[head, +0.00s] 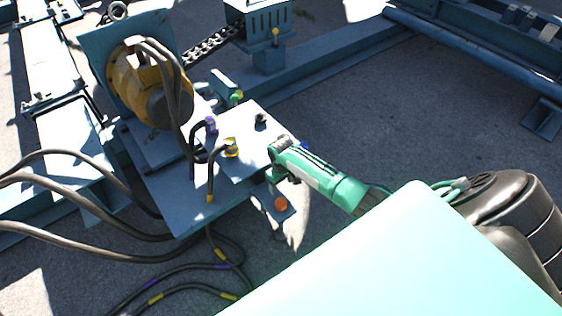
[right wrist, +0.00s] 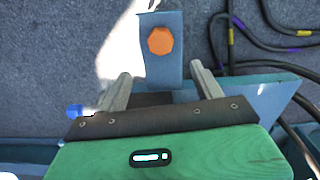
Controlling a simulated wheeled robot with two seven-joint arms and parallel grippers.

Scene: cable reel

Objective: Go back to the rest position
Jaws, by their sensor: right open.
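My right gripper (head: 275,160) is at the right edge of a blue-grey connector table (head: 178,208), with its arm coming in from the right. In the right wrist view its two grey fingers (right wrist: 162,75) stand wide apart with nothing between them. An orange octagonal button (head: 281,204) sits on a small blue plate below the gripper; it also shows just beyond the fingertips in the right wrist view (right wrist: 160,41). I cannot tell whether a finger touches the table. My left gripper is not in the head view.
A yellow cable reel (head: 130,82) stands at the back left of the table. Purple-banded (head: 210,125) and yellow-banded (head: 231,147) connectors sit on the table. Black cables (head: 95,245) run off to the left and over the floor. Blue rails lie behind. Grey floor (head: 400,120) is open at the right.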

